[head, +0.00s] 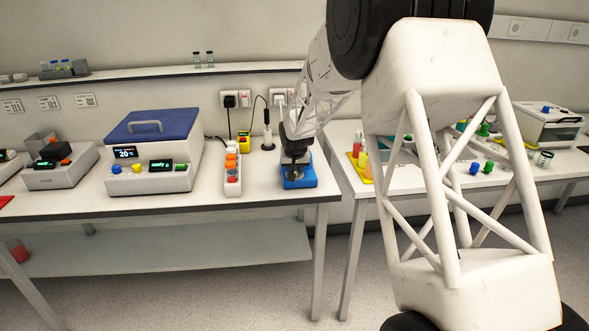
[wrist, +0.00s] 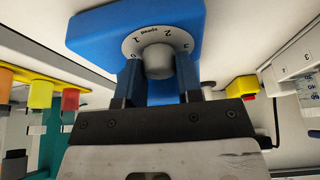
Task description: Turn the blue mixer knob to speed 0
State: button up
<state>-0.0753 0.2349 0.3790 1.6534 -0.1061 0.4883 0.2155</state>
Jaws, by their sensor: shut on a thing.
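The blue mixer (head: 299,177) stands near the right end of the left bench, and its blue body (wrist: 92,27) fills the top middle of the wrist view. On it is a white dial (wrist: 137,40) with the word speed and printed numbers, a 2 among them. The round grey knob (wrist: 158,62) sits at the dial's centre. My gripper (wrist: 160,70) is shut on the knob, one dark finger on each side. I cannot make out a pointer mark, so the set speed cannot be read. In the head view my gripper (head: 294,152) hides the knob.
A white rack (head: 232,185) with orange and red caps stands just left of the mixer. The bench's right edge is close to the mixer, with a gap before the other bench.

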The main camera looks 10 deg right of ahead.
jog(key=shift+n+y, duration=0.4)
jog(key=shift+n, duration=0.7)
jog(key=o, duration=0.9)
jog(key=shift+v, duration=3.9)
